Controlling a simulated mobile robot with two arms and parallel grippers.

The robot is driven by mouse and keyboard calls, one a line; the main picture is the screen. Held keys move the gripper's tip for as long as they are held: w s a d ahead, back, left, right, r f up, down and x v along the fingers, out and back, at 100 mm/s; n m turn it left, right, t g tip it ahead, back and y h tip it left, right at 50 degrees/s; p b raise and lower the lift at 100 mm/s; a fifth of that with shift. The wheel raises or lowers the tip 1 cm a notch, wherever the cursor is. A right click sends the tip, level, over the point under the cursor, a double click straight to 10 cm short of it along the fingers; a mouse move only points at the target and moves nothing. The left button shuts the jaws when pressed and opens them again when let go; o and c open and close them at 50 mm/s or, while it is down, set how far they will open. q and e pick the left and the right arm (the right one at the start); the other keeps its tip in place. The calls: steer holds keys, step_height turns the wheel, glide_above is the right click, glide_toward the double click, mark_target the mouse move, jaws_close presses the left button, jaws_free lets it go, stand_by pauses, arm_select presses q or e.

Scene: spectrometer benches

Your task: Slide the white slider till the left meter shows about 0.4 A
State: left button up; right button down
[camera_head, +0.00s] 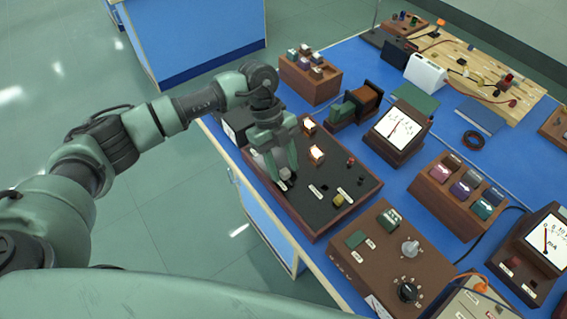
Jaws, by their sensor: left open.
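The left meter (397,128) has a white dial with a red needle near the middle; its figures are too small to read. My left gripper (280,174) points down, open, over the left part of a wooden-framed black panel (310,211). A pale piece shows beside its fingers, but I cannot tell whether it is the white slider. The gripper hides part of the panel there. My right gripper is not in view.
The panel carries lit lamps (317,153) and a yellowish knob (339,200). A brown box with knobs (377,255) stands in front to the right. Another meter (545,243) is at the far right. The blue bench is crowded.

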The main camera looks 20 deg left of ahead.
arm_select(q)
jaws_close()
stand_by(1.5)
